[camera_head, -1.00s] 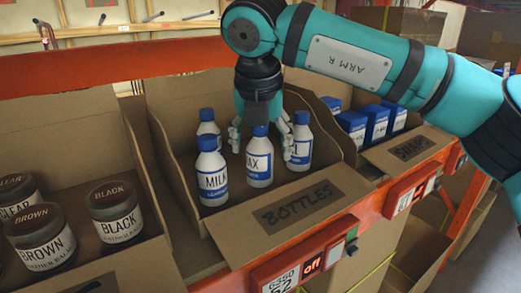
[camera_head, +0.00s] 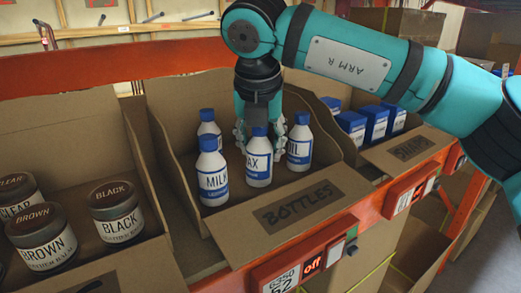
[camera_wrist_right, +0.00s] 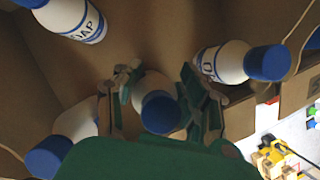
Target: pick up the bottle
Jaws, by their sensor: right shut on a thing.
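In the head view the white WAX bottle (camera_head: 258,167) with a blue cap and blue label stands upright in the bottles box (camera_head: 225,225). My right gripper (camera_head: 262,128) reaches down from above and is shut on this bottle, which also shows between the fingers in the right wrist view (camera_wrist_right: 150,88). The MILK bottle (camera_head: 212,180) stands to its left and the OIL bottle (camera_head: 299,150) to its right. The SOAP bottle (camera_wrist_right: 75,18) is farther back, partly hidden in the head view. My left gripper is not in view.
Blue soap boxes (camera_head: 376,122) sit in the box on the right. Cardboard side walls and an orange shelf beam (camera_head: 330,238) border the bottles box. Neighbouring bottles stand close around the gripper.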

